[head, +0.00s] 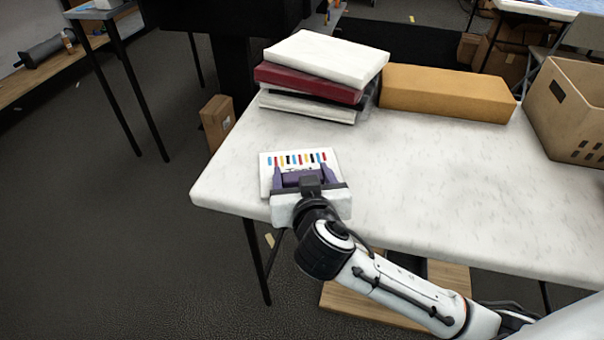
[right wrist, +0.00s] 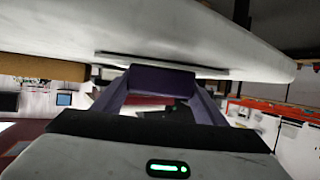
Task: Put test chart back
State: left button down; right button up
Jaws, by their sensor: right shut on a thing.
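The test chart (head: 282,161) is a small white card with a row of coloured bars and dark lettering. It is at the left end of the white marbled table (head: 450,190). My right gripper (head: 306,174), with purple fingers, is shut on the chart's near edge and covers its lower part. I cannot tell whether the chart touches the table. My left gripper is not in view.
A stack of white and dark red binders (head: 325,62) stands behind the chart. A yellow-brown box (head: 445,92) lies to its right, and a tan crate (head: 570,115) stands at the right edge. The middle of the tabletop is clear. A small cardboard box (head: 217,123) stands beyond the table's left end.

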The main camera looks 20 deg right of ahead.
jog(key=shift+f, duration=0.1)
jog(key=o, duration=0.7)
jog(key=shift+f, duration=0.1)
jog(key=o, duration=0.5)
jog(key=shift+c, duration=0.2)
jog(key=shift+s+r, duration=0.15)
jog(key=shift+r, duration=0.15)
jog(key=p+v, duration=0.1)
jog(key=v, duration=1)
jog(key=shift+s+r, duration=0.2)
jog(key=shift+s, duration=0.1)
